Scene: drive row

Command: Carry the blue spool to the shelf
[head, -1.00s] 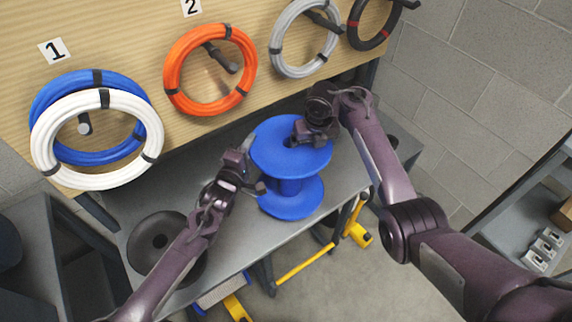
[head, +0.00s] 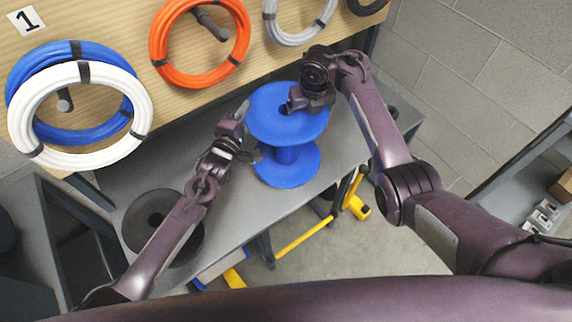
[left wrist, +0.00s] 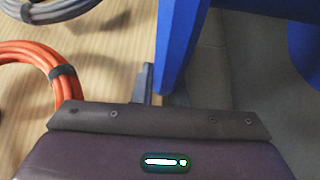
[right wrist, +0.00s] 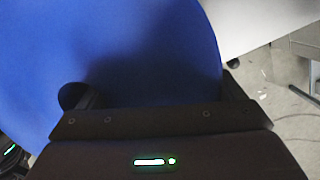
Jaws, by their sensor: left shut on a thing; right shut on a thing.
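The blue spool (head: 278,121) is upright at the grey bench (head: 230,210), its two round flanges one above the other. I cannot tell whether its lower flange touches the bench top. My left gripper (head: 249,133) is shut on the left edge of the upper flange; the left wrist view shows the blue rim (left wrist: 180,45) between its fingers. My right gripper (head: 303,103) is shut on the upper flange near its centre hole, and it covers part of it. The right wrist view shows the flange face (right wrist: 140,45). A grey shelf (head: 510,172) stands at the right edge.
A dark reel (head: 145,215) lies on the bench at left. Cable coils, white (head: 30,145) and orange (head: 160,50) among them, hang on the wooden board. A yellow-ended thing (head: 358,207) is under the bench. Open floor lies between bench and shelf.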

